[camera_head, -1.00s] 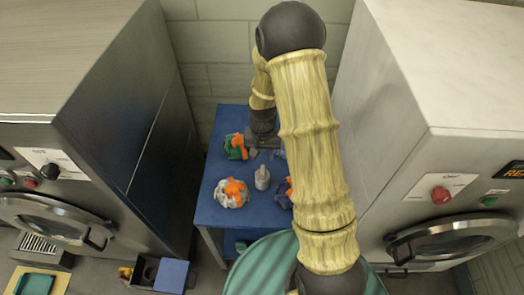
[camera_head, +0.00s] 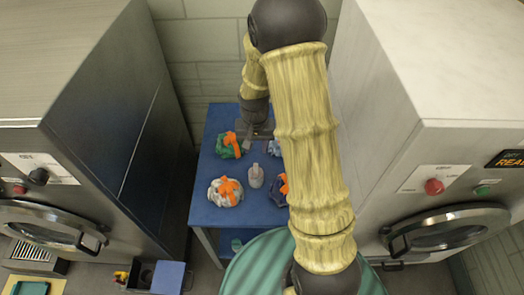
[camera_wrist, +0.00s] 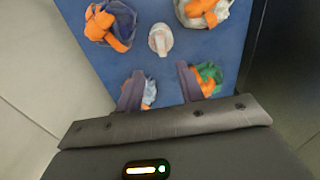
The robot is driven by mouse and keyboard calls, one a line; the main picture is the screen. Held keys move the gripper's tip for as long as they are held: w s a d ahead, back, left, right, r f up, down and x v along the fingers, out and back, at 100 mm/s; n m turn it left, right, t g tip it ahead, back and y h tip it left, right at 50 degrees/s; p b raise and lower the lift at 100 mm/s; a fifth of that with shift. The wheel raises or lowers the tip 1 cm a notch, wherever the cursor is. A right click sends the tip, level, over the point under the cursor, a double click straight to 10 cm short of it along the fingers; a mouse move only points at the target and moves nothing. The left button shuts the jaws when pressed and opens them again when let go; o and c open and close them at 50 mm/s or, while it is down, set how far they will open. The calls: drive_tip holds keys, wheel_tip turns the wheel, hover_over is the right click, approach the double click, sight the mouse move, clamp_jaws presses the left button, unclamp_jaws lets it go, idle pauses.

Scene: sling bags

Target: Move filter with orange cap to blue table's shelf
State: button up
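A small whitish bottle-like piece (camera_head: 255,176) stands in the middle of the blue table (camera_head: 208,207) between the bags. It also shows in the wrist view (camera_wrist: 161,40), with a pale pinkish top. I cannot tell whether it is the filter; no clear orange cap shows on it. The blue table's shelf (camera_head: 228,240) shows only in part below the top. My gripper (camera_head: 250,138) is over the back of the table, beside the green bag. In the wrist view my gripper (camera_wrist: 160,85) is open, its two fingers apart, with nothing held between them.
Sling bags with orange parts surround the bottle: green (camera_head: 228,146), white (camera_head: 225,192), dark blue (camera_wrist: 110,25) and pale blue (camera_wrist: 149,93). Steel machines stand left (camera_head: 70,150) and right (camera_head: 440,150), close to the table. A blue-lidded box (camera_head: 169,275) is on the floor.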

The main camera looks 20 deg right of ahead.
drive_tip(key=s+r+n+t, duration=0.2)
drive_tip(key=s+r+n, duration=0.1)
drive_tip(key=s+r, duration=0.9)
drive_tip(key=shift+s, duration=0.85)
drive_tip(key=shift+a, duration=0.15)
drive_tip(key=shift+c, duration=0.2)
